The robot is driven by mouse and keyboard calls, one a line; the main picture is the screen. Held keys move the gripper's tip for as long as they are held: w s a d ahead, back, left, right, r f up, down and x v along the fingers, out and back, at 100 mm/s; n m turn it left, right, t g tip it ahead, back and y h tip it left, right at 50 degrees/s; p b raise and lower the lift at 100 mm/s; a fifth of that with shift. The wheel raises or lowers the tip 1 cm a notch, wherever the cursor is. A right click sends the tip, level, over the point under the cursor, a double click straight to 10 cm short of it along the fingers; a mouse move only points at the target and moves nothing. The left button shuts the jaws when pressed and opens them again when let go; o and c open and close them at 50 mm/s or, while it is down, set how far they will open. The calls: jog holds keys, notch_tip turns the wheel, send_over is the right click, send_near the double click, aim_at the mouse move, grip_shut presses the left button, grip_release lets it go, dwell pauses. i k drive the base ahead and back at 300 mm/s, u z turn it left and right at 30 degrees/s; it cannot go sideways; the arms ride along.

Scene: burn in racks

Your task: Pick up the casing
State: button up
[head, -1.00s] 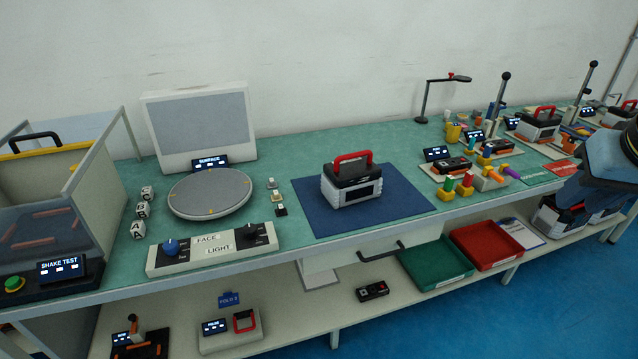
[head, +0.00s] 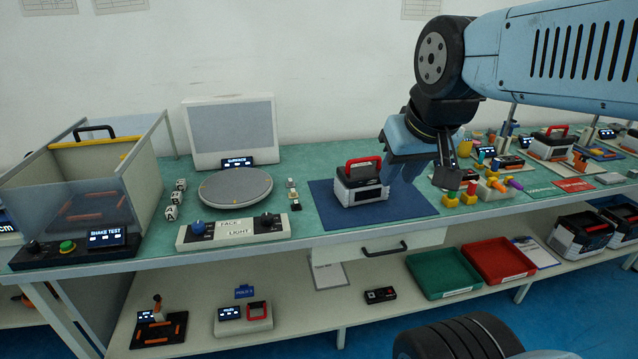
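The casing (head: 361,187) is a white and dark box with a red carry handle on top. It stands upright on a dark blue mat (head: 335,215) in the middle of the bench. My gripper (head: 428,180) hangs from the right, just right of the casing in the head view, with its fingers pointing down. How wide the fingers stand apart is unclear from this angle.
A round turntable (head: 235,187) and a control panel (head: 232,230) stand left of the mat. The shake test box (head: 85,190) is at the far left. Coloured parts and similar casings crowd the bench to the right. Green (head: 443,272) and red (head: 497,260) trays lie on the shelf below.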

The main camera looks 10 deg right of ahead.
aim_at(358, 182)
jog(key=u, duration=0.85)
jog(key=i, duration=1.05)
jog(key=z, duration=0.3)
